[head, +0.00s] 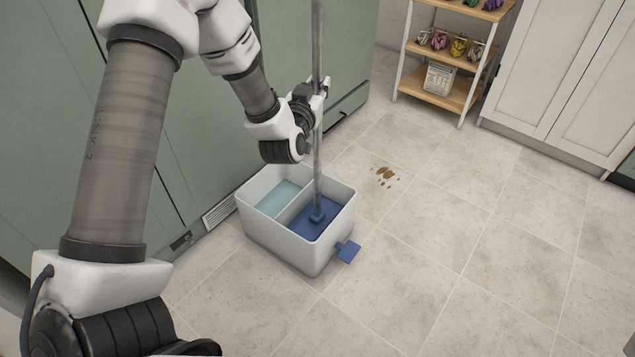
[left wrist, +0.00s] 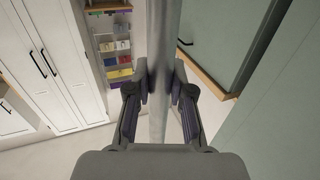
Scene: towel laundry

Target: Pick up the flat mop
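The flat mop's long grey handle (head: 318,150) stands nearly upright. Its blue head end (head: 317,216) sits down in the right, dark blue compartment of a white bucket (head: 282,253). My left gripper (head: 319,92) is at the handle well above the bucket, with its fingers on either side. In the left wrist view, the handle (left wrist: 162,40) runs between the two fingertips (left wrist: 160,82), which look closed on it. The lower part of the mop head is hidden in the bucket. My right gripper is not in view.
Green cabinets (head: 200,130) stand close behind and left of the bucket. A blue tab (head: 348,251) sticks out at the bucket's front. Brown stains (head: 386,175) lie on the tiled floor. A shelf rack (head: 440,90) and white cabinets (head: 560,75) stand at the back right. The right floor is clear.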

